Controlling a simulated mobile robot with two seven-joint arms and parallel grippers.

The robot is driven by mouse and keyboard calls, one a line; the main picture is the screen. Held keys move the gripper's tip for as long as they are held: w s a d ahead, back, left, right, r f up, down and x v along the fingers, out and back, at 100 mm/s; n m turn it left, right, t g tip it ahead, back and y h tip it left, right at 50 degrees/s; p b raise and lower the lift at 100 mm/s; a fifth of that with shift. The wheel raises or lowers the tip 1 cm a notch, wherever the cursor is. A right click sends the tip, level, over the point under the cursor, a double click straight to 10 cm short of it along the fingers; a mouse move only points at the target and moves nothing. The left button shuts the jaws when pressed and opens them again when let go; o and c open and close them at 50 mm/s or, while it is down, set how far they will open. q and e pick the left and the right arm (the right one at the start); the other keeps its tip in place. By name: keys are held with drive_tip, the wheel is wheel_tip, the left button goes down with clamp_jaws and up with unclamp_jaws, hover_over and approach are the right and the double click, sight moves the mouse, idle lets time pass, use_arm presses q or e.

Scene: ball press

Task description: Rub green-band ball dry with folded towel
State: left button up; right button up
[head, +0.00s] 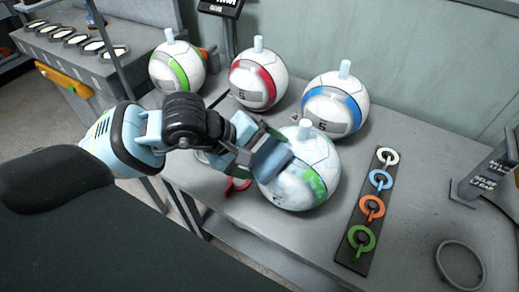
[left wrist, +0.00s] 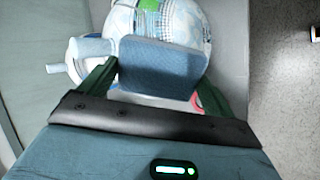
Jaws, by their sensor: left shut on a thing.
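The green-band ball (head: 318,160) stands on the grey table at the front, a pale peg on its top. Pale, whitish patches lie over its shell and partly over the green band. My left gripper (head: 262,150) is shut on a folded blue towel (head: 271,159), which is at the ball's left side and hides part of it. In the left wrist view the towel (left wrist: 163,68) sits between my fingers, with the ball (left wrist: 190,25) right behind it; firm contact is hard to tell. My right gripper is not in view.
Behind stand another green-banded ball (head: 178,68), a red-banded ball (head: 257,80) and a blue-banded ball (head: 335,104). A dark strip with several coloured ring tags (head: 368,207) lies to the right. A grey ring (head: 460,265) lies at the right front.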

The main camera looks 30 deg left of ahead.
sight(260, 146)
use_arm(q)
drive_tip(key=shift+w+a, duration=0.55)
drive_tip(key=shift+a, duration=0.1)
drive_tip(key=shift+w+a+b, duration=0.4)
drive_tip(key=shift+w+a, duration=0.05)
drive_tip(key=shift+a, duration=0.05)
drive_tip(key=shift+d, duration=0.1)
drive_tip(key=shift+s+d, duration=0.1)
drive_tip(key=shift+s, duration=0.05)
drive_tip(key=shift+s+d, duration=0.75)
drive_tip(key=shift+d, duration=0.05)
drive_tip(key=shift+s+d, duration=0.1)
drive_tip(key=shift+d, duration=0.05)
